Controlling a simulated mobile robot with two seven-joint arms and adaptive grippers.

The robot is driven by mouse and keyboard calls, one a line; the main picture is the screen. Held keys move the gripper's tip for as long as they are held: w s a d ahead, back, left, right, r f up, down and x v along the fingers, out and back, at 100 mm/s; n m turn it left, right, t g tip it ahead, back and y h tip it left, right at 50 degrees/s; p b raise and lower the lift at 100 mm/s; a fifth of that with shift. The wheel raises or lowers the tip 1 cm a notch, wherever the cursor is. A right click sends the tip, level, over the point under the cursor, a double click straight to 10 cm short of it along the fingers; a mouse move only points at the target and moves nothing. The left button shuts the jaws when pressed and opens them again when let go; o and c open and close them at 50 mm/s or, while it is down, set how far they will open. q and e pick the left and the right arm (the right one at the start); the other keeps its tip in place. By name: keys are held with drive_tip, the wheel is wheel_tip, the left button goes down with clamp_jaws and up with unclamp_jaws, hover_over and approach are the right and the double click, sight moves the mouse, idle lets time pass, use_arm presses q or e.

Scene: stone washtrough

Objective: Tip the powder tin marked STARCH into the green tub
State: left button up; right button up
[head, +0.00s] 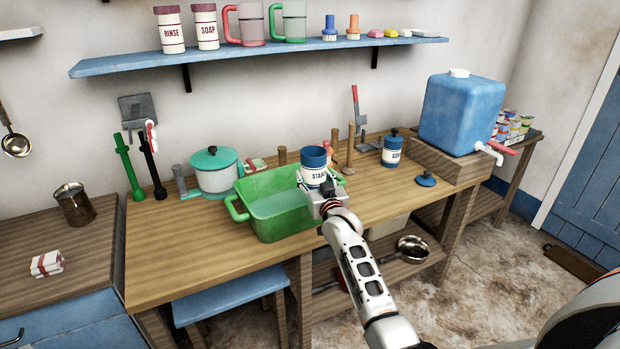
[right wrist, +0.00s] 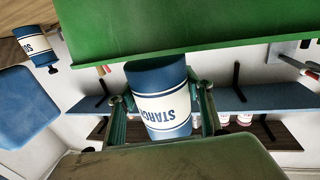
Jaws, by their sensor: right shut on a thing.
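The STARCH tin (head: 314,175), white-labelled with blue bands, is upright in the head view, with no knobbed lid on it. My right gripper (head: 322,190) is shut on it, holding it at the right end of the green tub (head: 268,233). In the right wrist view the tin (right wrist: 160,97) sits between the two fingers (right wrist: 163,112), its label upside down, with the tub's green wall (right wrist: 190,30) close by. The tub stands on the wooden table and holds what looks like pale liquid. My left gripper is not in view.
A blue knobbed lid (head: 427,180) lies on the table right of the tub, near a lidded blue-and-white tin (head: 391,152). A white pot (head: 213,172) with a green lid stands behind left. The blue water tank (head: 460,112) is at right. The table's front left is clear.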

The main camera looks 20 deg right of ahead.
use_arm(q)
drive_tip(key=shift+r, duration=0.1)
use_arm(e)
drive_tip(key=shift+r, duration=0.1)
drive_tip(key=shift+d+r+n+p, duration=0.2)
drive_tip(key=shift+n+p, duration=0.1)
drive_tip(key=shift+p, duration=0.3)
drive_tip(key=shift+s+p, duration=0.1)
drive_tip(key=shift+p, duration=0.2)
drive_tip(key=shift+d+r+n, duration=0.1)
drive_tip(key=shift+d+n, duration=0.05)
drive_tip(key=shift+n, duration=0.25)
drive_tip(key=shift+n+p, duration=0.3)
drive_tip(key=shift+p, duration=0.1)
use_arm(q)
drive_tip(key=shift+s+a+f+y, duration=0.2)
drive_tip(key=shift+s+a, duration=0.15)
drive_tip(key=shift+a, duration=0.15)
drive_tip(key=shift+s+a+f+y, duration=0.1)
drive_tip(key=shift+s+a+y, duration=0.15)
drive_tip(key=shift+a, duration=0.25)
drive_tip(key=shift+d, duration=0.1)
use_arm(e)
drive_tip(key=shift+d, duration=0.1)
